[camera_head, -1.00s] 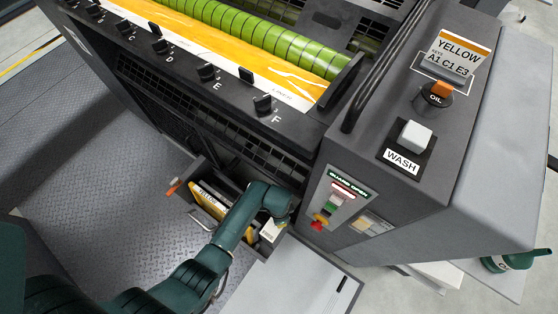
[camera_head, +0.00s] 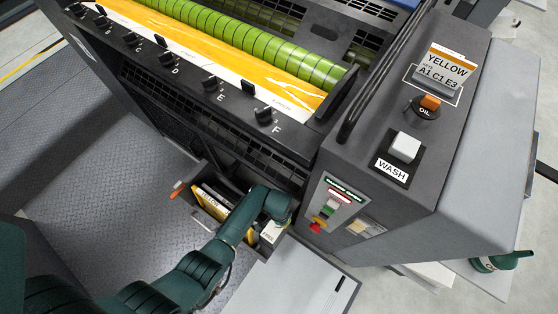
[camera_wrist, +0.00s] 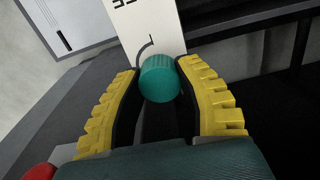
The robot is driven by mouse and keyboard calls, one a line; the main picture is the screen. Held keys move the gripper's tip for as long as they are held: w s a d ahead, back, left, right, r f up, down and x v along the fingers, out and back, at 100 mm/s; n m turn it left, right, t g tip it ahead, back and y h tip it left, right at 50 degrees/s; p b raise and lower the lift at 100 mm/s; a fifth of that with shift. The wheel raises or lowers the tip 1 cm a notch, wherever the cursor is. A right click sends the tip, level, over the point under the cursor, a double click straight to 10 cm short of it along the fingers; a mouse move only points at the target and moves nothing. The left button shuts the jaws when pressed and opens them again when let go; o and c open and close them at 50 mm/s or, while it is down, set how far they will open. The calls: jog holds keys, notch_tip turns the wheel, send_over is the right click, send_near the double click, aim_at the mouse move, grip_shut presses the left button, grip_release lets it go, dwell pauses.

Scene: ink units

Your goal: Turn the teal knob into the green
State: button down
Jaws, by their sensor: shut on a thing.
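The teal knob (camera_wrist: 160,80) shows in the wrist view, upper middle, in front of a white plate (camera_wrist: 148,28) with a black curved mark and partly cut-off lettering. My gripper (camera_wrist: 162,92) has its yellow ridged fingers on either side of the knob and is shut on it. No green zone can be made out on the visible part of the plate. In the head view my arm's end hides the fingers and knob; a small piece of white (camera_head: 268,234) shows beside it, inside the open bin.
The open bin (camera_head: 180,191) holds a yellow folder (camera_head: 212,204). The press side panel has a red stop button (camera_head: 315,227). On top are an orange-and-black OIL knob (camera_head: 429,102) and a white WASH button (camera_head: 404,147). A grey lid (camera_head: 300,270) lies close to my arm.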

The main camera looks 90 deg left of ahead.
jog(key=shift+s+d+f, duration=0.1)
dwell(0.3)
jog(key=c, duration=0.6)
grip_release()
notch_tip(320, 180, up, 12)
